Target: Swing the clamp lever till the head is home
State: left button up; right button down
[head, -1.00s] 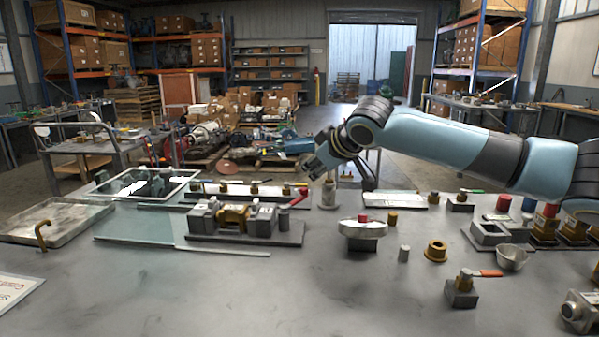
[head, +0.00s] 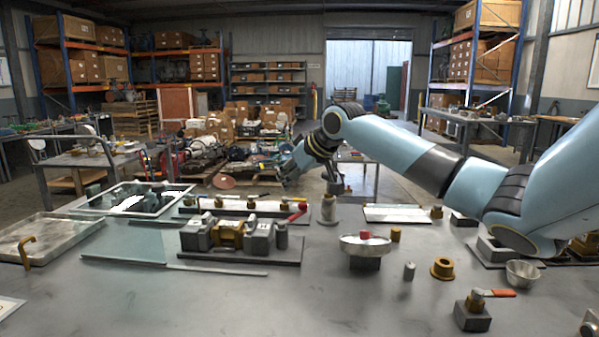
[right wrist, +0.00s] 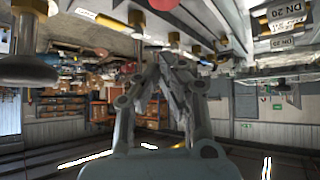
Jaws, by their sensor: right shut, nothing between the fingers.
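The clamp fixture stands mid-left on the table in the head view: a dark base (head: 225,257) with grey blocks (head: 198,234) and a brass-coloured part (head: 229,234) between them. A dark post (head: 282,236) stands at its right end. A red lever (head: 297,214) slants up to the right by this post; the exact joint is too small to tell. My right gripper (head: 287,178) is shut and empty, pointing down-left above and beyond the lever, apparently apart from it. Its fingers also show in the right wrist view (right wrist: 165,70). My left gripper is out of view.
A round pale handwheel-like piece (head: 365,243) with a red top stands right of the fixture. A brass ring (head: 443,268) and an orange-levered valve (head: 473,312) lie further right. A glass sheet (head: 130,242) and a tray (head: 45,245) are left.

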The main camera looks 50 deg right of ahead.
jog(key=shift+s+a+f+p, duration=0.1)
jog(key=shift+s+f, duration=0.2)
jog(key=shift+s, duration=0.25)
jog(key=shift+s+d+f+p, duration=0.15)
jog(key=shift+s+f, duration=0.1)
jog(key=shift+s, duration=0.35)
jog(key=shift+s+a+f+p, duration=0.15)
jog(key=shift+s+f, duration=0.15)
jog(key=shift+s, duration=0.25)
